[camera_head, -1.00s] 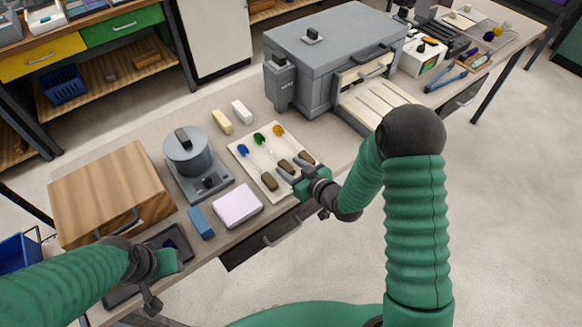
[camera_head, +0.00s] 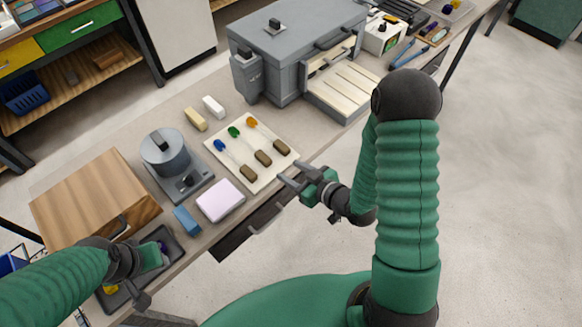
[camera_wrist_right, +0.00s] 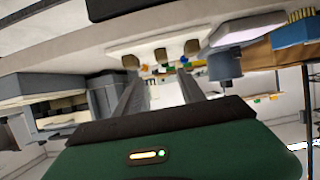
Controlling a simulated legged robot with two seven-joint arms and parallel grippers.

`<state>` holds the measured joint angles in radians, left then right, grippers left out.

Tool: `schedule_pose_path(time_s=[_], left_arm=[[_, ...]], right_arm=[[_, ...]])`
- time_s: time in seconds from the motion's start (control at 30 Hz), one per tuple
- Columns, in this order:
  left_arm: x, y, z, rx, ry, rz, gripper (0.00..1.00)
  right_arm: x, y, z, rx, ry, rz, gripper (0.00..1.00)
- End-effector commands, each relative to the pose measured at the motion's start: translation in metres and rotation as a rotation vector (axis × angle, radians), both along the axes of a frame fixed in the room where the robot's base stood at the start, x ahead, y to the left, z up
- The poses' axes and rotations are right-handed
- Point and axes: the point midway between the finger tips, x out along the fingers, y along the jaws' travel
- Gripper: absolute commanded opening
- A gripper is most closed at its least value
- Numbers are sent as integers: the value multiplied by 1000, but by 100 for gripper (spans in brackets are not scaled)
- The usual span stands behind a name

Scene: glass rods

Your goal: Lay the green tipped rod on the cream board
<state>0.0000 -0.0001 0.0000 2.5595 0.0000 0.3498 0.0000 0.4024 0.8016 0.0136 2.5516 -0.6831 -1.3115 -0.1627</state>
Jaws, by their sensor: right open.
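The green tipped rod (camera_head: 263,158) lies on the cream board (camera_head: 267,182), between a blue tipped rod (camera_head: 248,173) and an orange tipped rod (camera_head: 281,148). Its green tip points to the far left, and its brown handle lies towards the board's near right edge. My right gripper (camera_head: 286,174) is open and empty, just off that edge, apart from the handles. In the right wrist view its fingers (camera_wrist_right: 160,92) are spread, with the board (camera_wrist_right: 147,45) and the brown handles beyond them. My left gripper (camera_head: 146,280) is over a dark tray; its jaws are unclear.
A pink block (camera_head: 220,201) and a blue block (camera_head: 187,220) lie left of the board. A grey round device (camera_head: 165,153) stands behind them. A large grey kiln-like box (camera_head: 290,50) with a slatted shelf stands at the back. The dark tray (camera_head: 172,241) is at the near left.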

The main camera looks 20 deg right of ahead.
Motion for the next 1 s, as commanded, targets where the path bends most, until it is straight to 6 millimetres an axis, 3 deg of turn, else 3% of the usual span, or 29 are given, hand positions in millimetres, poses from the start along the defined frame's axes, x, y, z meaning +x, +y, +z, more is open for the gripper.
schedule_pose_path(time_s=[0.13,0.23,0.37,0.5,0.6,1.0], left_arm=[[0,0,-1,0,1,0,36],[0,0,-1,0,1,0,36],[0,0,-1,0,1,0,36],[0,0,-1,0,1,0,36],[0,0,-1,0,1,0,36],[0,0,-1,0,1,0,36]], right_arm=[[4,-11,-4,-133,164,-35,47],[-9,-25,3,-223,366,-124,47],[-52,-22,24,-232,631,-249,47],[-100,-2,45,-179,834,-310,47],[-117,7,52,-154,903,-322,47],[-121,8,52,-153,919,-324,47]])
